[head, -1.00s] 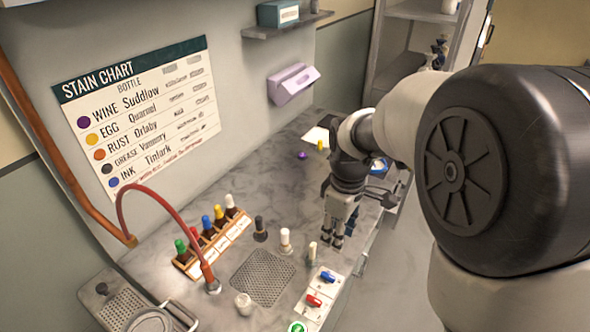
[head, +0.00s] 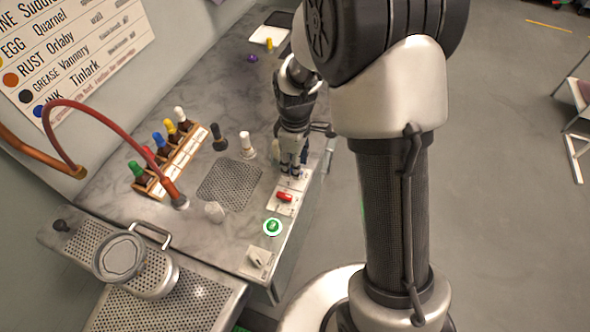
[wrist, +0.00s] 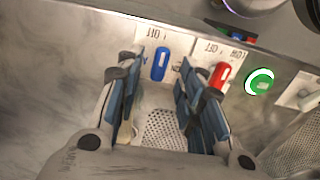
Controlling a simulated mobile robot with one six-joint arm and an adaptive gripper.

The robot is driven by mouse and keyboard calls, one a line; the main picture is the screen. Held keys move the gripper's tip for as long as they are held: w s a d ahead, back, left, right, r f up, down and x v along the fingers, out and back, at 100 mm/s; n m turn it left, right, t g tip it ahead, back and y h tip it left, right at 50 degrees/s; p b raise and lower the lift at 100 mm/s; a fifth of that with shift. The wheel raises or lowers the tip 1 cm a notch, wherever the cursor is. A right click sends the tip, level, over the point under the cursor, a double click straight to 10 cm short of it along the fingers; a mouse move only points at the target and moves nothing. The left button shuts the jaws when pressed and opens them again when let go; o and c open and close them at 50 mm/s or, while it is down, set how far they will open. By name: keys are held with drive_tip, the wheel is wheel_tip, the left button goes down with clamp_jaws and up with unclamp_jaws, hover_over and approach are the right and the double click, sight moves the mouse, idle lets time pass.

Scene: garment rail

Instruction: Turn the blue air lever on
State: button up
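The blue lever (wrist: 160,64) stands on its pale plate in the wrist view, just below a printed OFF. My gripper (wrist: 160,78) is open, its two dark finger pads spread to either side of the blue lever in that picture. Nothing is held between them. I cannot tell whether a pad touches the lever. In the head view my gripper (head: 291,170) points down over the far end of the lever panel and hides the blue lever.
A red lever (head: 284,197) sits close beside, also in the wrist view (wrist: 220,75). A lit green button (head: 272,226) and a white switch (head: 258,259) follow along the counter edge. White (head: 246,146) and dark (head: 218,138) bottles stand behind, near a perforated mat (head: 228,184).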

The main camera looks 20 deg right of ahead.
drive_tip(key=shift+f, duration=1.15)
drive_tip(key=shift+c, duration=0.5)
clamp_jaws()
